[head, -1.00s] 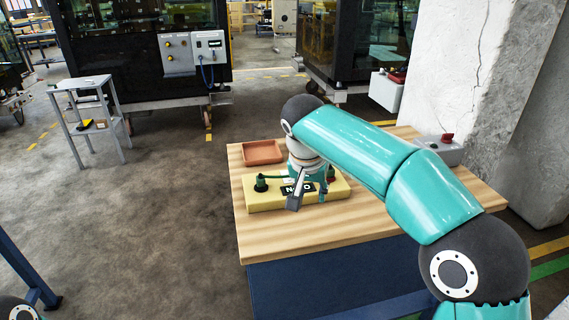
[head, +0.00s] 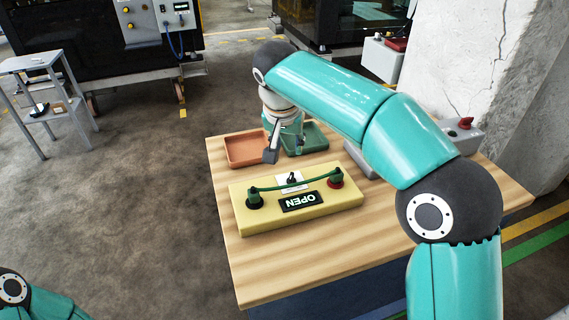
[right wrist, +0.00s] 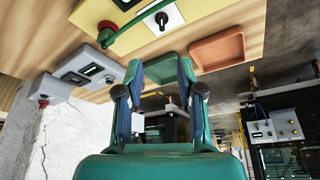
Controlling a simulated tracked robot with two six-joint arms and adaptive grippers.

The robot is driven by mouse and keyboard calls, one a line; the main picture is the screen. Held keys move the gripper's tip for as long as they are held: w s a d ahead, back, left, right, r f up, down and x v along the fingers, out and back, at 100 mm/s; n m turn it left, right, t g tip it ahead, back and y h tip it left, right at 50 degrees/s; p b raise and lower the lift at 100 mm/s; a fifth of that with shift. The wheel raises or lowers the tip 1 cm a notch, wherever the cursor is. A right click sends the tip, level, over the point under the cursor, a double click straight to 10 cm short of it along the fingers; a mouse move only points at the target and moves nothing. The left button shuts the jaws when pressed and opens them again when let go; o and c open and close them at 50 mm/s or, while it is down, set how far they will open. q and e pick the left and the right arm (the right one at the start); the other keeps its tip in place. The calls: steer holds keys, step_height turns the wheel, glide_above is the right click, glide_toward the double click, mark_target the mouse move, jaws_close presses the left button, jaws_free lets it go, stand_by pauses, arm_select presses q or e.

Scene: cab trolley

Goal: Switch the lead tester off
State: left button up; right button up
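The lead tester (head: 240,225) is a pale yellow box on the wooden bench. Its display (head: 300,201) reads OPEN, upside down to me. A green lead (head: 275,188) spans from a black-based plug to a red-based one. Behind the lead, a small black switch knob (head: 291,178) sits on a white plate; the knob also shows in the right wrist view (right wrist: 161,19). My right gripper (head: 285,145) hangs beyond the tester, near the trays, apart from the knob. In the right wrist view its fingers (right wrist: 160,95) are spread and empty. My left gripper is out of view.
An orange tray (head: 247,149) and a green tray (head: 312,139) stand behind the tester. A grey box with a red button (head: 465,124) is at the bench's right, near the pillar. Another grey device (right wrist: 88,72) lies between. The bench front is clear.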

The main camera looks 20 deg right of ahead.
mark_target(290, 176)
steer(key=x, duration=1.1)
steer(key=p+x, duration=0.1)
steer(key=x, duration=0.4)
steer(key=shift+w+f, duration=0.3)
steer(key=shift+w, duration=0.1)
jaws_close()
